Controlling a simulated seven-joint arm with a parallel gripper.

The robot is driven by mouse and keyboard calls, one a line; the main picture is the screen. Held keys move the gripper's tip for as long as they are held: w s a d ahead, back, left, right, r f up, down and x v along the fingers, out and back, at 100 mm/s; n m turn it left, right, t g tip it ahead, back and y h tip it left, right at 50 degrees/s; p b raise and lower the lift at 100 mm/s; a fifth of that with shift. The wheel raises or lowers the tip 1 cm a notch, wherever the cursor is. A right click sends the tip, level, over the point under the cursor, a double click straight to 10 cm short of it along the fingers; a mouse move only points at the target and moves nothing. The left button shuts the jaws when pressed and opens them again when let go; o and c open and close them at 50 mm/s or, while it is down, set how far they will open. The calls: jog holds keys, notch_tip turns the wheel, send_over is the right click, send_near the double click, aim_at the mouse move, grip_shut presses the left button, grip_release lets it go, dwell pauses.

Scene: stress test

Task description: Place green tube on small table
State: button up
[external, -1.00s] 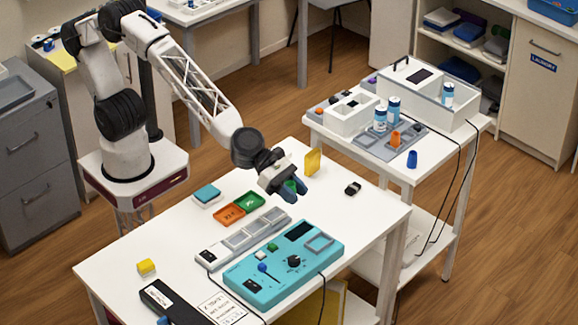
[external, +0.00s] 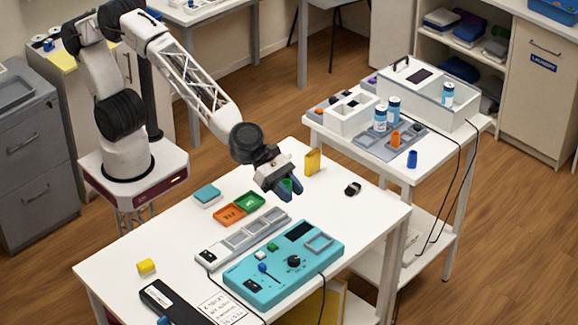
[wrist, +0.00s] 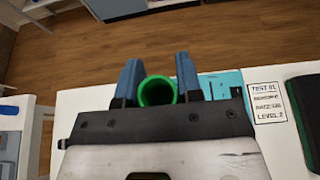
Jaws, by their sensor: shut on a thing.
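My gripper (external: 287,189) is above the back right part of the near white table (external: 370,222). Its blue fingers (wrist: 157,82) are shut on a green tube (wrist: 156,91), whose open round end faces the wrist camera. In the external view only a little of the green tube (external: 288,184) shows between the fingers. The small white table (external: 437,172) stands behind and to the right, apart from the gripper. On it are an orange tube (external: 395,138) in a grey tray (external: 371,147) and a blue tube (external: 412,159) standing on the bare top near the front.
A yellow block (external: 312,161) stands close behind my gripper, and a small black object (external: 352,188) lies to its right. A teal panel (external: 284,265) with knobs lies in front. White boxes (external: 352,113) and blue-white bottles (external: 393,108) crowd the small table's back.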

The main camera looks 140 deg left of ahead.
jog(key=shift+s+d+f, duration=0.65)
jog(key=shift+s+f, duration=0.1)
jog(key=s+d+f+n+y, duration=0.1)
jog(key=s+d+f, duration=0.3)
jog(key=s, duration=0.5)
jog(key=s+d+f+n+g+y, duration=0.1)
jog(key=s+f+n+y, duration=0.1)
jog(key=s+f, duration=0.55)
jog(key=s+d+f+n+y, duration=0.1)
jog(key=s+d+f, duration=0.25)
jog(key=s, duration=0.75)
jog(key=shift+y, duration=0.5)
jog(key=s+f, duration=0.1)
jog(key=s, duration=0.2)
jog(key=s+a+f, duration=0.1)
jog(key=s, duration=0.3)
jog(key=s+a+f, duration=0.1)
jog(key=s, duration=0.3)
jog(key=shift+s, duration=0.2)
jog(key=shift+w+d, duration=0.1)
jog(key=w+d, duration=0.1)
jog(key=w, duration=0.4)
jog(key=w+f, duration=0.1)
jog(key=w, duration=0.4)
jog(key=w+d, duration=0.1)
jog(key=w, duration=0.4)
jog(key=shift+w+d+f, duration=0.3)
jog(key=shift+d, duration=0.05)
jog(key=shift+f, duration=0.1)
